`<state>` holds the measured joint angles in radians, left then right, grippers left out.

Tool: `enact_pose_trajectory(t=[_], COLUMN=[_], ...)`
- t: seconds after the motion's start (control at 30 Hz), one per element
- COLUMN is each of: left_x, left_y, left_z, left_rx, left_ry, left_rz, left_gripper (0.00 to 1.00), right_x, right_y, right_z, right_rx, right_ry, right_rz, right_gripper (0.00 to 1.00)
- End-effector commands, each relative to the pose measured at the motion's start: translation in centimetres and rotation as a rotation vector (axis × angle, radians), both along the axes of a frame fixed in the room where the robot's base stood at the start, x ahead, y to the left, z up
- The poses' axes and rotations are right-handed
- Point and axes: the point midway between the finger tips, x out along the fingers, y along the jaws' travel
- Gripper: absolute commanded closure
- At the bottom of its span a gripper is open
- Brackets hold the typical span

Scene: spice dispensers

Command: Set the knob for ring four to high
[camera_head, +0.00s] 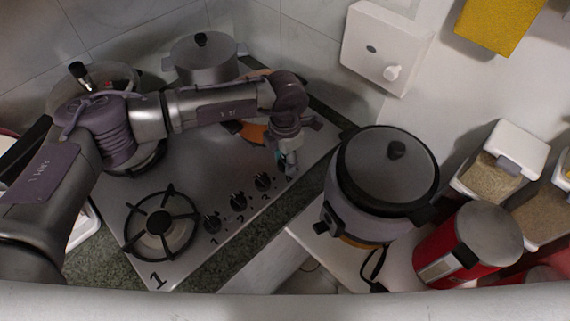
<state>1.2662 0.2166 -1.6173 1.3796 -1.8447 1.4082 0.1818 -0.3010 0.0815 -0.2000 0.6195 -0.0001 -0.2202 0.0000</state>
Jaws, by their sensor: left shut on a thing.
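The steel gas hob (205,165) has a row of black knobs along its front right edge. Knob one (212,222), knob two (238,201) and knob three (263,181) show with their printed numbers. My left gripper (288,167) points down at the far end of this row, at the place of the knob for ring four. It is shut on that knob, which the gripper mostly hides. I cannot read the knob's setting. My right gripper is not in view.
Ring one (160,223) is bare at the near left. A lidded steel pot (203,60) stands at the back. An orange pan (254,133) is partly hidden behind my left arm. A rice cooker (385,175) stands close right of the gripper, with a red canister (468,243) beyond.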

Motion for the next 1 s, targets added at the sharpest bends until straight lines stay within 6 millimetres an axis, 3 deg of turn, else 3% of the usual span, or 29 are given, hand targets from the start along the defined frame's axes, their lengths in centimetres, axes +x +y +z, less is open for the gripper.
enact_pose_trajectory(t=[0.03,0.1,0.5,1.0], left_x=[0.1,0.2,0.1,0.1], left_y=[0.0,0.0,0.0,0.0], left_z=[-0.8,-0.8,-0.6,0.0], left_rx=[-0.001,0.000,0.000,-0.002], left_ry=[-0.004,-0.005,-0.003,-0.002], left_rz=[-0.039,-0.103,-0.440,-0.638], left_gripper=[0.95,0.95,0.95,0.95], right_x=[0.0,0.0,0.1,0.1], right_y=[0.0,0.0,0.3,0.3], right_z=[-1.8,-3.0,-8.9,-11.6], right_rx=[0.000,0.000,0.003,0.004], right_ry=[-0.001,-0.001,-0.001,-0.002], right_rz=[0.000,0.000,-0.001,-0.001], right_gripper=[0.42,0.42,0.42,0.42])
